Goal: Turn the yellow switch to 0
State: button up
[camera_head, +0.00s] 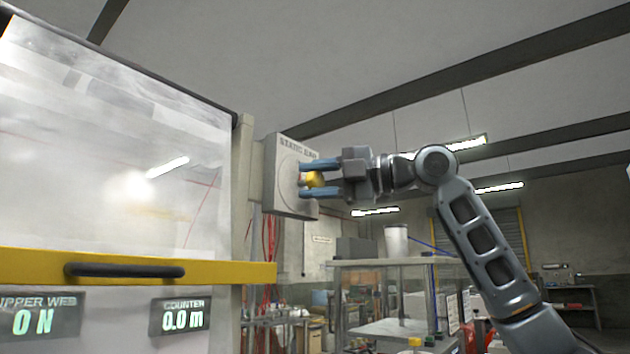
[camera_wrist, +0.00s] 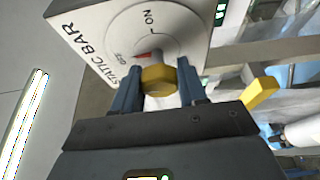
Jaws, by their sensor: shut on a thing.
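The yellow switch (camera_head: 315,180) is a knob on the face of a pale box (camera_head: 284,195) labelled STATIC BAR. My gripper (camera_head: 308,178) reaches it from the right, with one blue finger above the knob and one below. In the wrist view my gripper (camera_wrist: 158,82) is shut on the yellow switch (camera_wrist: 157,93), a finger on each side. The dial (camera_wrist: 122,30) behind it has an ON label at the top right and a small label at the left that looks like OFF. A red mark (camera_wrist: 143,56) lies near the left label. No 0 is readable.
A large clear panel (camera_head: 110,150) with a yellow bar (camera_head: 215,272) and black handle (camera_head: 125,270) stands left of the box. Red cables (camera_head: 268,240) hang below the box. A shelf (camera_head: 395,262) stands below my arm. A yellow piece (camera_wrist: 262,93) shows at the right in the wrist view.

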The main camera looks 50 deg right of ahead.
jog(key=shift+a+f, duration=0.1)
jog(key=shift+a, duration=0.05)
jog(key=o, duration=1)
jog(key=b+v, duration=0.1)
jog(key=v, duration=0.6)
jog(key=shift+s+d+b, duration=0.2)
jog(key=shift+s+b, duration=0.15)
